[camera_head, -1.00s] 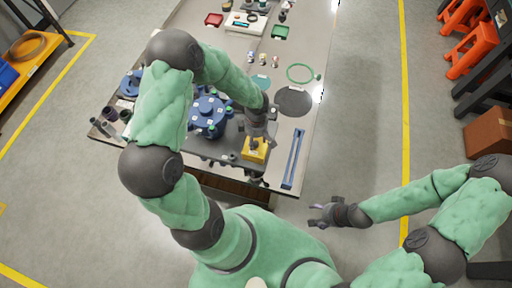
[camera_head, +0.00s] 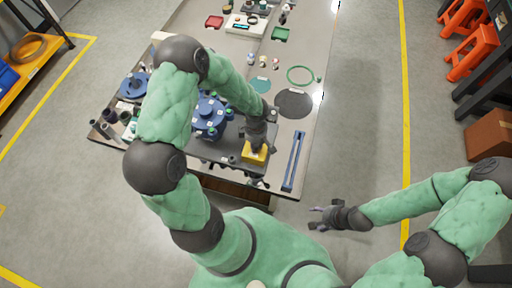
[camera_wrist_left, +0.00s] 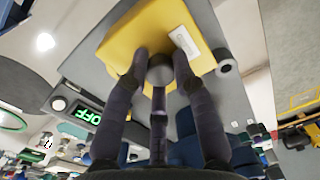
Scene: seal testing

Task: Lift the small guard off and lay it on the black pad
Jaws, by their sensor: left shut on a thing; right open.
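The small guard is a yellow block-like cover (camera_head: 255,156) at the near end of the table, right of the blue flanged assembly. In the left wrist view the yellow guard (camera_wrist_left: 145,38) fills the top and has a pale label and a round grey knob (camera_wrist_left: 160,72). My left gripper (camera_head: 257,147) is over the guard, its fingers closed around the knob. I cannot tell whether the guard is clear of the surface below it. The black pad (camera_head: 294,102) is a dark round disc, bare, further back on the table's right side. My right gripper (camera_head: 322,216) is open and empty, off the table.
A blue flanged assembly (camera_head: 208,112) stands left of my left gripper. Blue bars (camera_head: 294,162) lie near the table's right edge. A green ring (camera_head: 301,75) lies behind the pad. A teal disc (camera_head: 261,84) and several small items are left of it.

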